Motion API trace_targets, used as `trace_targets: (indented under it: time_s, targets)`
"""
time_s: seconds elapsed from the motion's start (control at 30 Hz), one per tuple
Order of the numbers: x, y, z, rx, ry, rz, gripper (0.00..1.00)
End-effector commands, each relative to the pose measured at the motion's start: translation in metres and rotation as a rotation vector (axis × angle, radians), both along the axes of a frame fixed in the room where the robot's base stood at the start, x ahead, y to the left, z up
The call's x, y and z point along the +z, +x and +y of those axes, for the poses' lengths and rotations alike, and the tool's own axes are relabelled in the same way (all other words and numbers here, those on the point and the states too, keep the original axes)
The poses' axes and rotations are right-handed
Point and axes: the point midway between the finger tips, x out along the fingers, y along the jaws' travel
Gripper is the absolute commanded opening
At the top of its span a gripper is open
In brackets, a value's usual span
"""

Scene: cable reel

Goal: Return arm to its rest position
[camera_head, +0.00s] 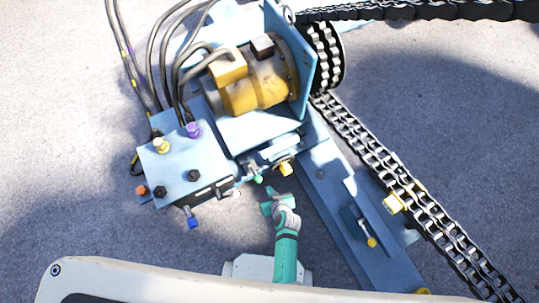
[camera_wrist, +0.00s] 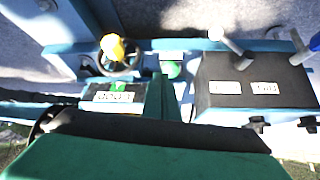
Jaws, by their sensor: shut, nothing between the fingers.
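My arm (camera_head: 286,250) is green and grey and reaches up from the lower middle of the head view. My gripper (camera_head: 270,200) is at its end, just below the blue machine's valve parts, and looks apart from them. In the wrist view my gripper (camera_wrist: 160,97) points forward at the middle, with its green fingers together and nothing between them.
A blue control box (camera_head: 180,165) with coloured knobs stands left of my gripper. A yellow motor (camera_head: 258,85) and black chain (camera_head: 365,150) lie beyond. The wrist view shows a yellow-knobbed handwheel (camera_wrist: 115,48), a green button (camera_wrist: 172,68) and a labelled black box (camera_wrist: 243,95) close ahead.

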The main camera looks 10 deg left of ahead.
Motion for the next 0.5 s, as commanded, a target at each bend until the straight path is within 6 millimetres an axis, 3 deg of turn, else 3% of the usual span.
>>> trace_targets:
  time_s: [0.33,0.5]
  targets:
    - [0.001,-0.001,0.0,-0.001,-0.002,-0.002,0.0]
    - [0.015,-0.021,-0.015,-0.048,-0.027,-0.035,0.0]
